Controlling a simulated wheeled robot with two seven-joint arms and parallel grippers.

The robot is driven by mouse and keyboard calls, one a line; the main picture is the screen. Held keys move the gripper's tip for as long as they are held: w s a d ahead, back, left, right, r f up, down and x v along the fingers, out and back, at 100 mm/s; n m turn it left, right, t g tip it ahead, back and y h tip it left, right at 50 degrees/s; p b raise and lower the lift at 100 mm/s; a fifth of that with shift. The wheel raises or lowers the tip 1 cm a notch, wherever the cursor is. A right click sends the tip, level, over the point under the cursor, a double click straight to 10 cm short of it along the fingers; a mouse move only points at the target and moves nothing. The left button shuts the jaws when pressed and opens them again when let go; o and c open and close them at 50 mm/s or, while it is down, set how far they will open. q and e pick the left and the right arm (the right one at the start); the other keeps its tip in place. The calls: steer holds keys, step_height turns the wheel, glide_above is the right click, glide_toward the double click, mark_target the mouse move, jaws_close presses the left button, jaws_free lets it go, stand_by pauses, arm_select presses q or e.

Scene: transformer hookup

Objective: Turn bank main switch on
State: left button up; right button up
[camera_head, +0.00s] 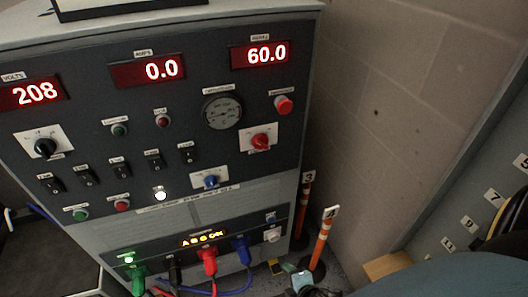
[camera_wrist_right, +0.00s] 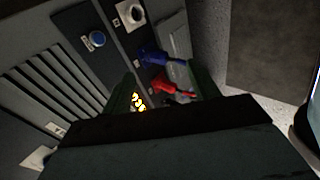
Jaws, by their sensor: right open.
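The grey cabinet has a dark control panel (camera_head: 90,110). It carries a black rotary knob (camera_head: 45,147), a red rotary knob (camera_head: 261,142), a blue knob (camera_head: 211,181) and a row of black rocker switches (camera_head: 120,168). The labels are too small to read, so I cannot tell which control is the bank main switch. My right gripper (camera_head: 300,283) is low in front of the cabinet, at the bottom edge. In the right wrist view its dark fingers (camera_wrist_right: 165,90) are apart, with plugs and a lit display showing beyond. My left gripper is not seen.
Green (camera_head: 138,278), red (camera_head: 208,262) and blue (camera_head: 241,250) plugs with cables sit at the lower panel, beside a lit amber display (camera_head: 203,238). Orange-white posts (camera_head: 320,245) stand right of the cabinet. A block wall (camera_head: 390,110) is behind.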

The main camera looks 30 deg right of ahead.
steer(key=w+r+n+t+h, duration=0.1)
steer(key=w+r+n+t, duration=0.2)
steer(key=r, duration=0.7)
steer(key=w+r+n+t, duration=0.2)
steer(key=w+r+n, duration=0.15)
steer(key=r, duration=0.65)
steer(key=n+t+h+p, duration=0.1)
steer(key=n+t+h, duration=0.1)
steer(key=n+t, duration=0.15)
glide_toward(264, 145)
steer(key=shift+m, duration=0.3)
steer(key=p+x, duration=0.1)
steer(key=x, duration=0.6)
steer(key=shift+w+p, duration=0.3)
steer(key=shift+w, duration=0.1)
steer(key=shift+w+d, duration=0.15)
steer(key=shift+w, duration=0.45)
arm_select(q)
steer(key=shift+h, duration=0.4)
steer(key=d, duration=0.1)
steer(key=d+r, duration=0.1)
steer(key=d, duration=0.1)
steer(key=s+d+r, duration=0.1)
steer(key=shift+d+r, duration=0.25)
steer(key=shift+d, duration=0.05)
arm_select(e)
steer(key=shift+w, duration=0.1)
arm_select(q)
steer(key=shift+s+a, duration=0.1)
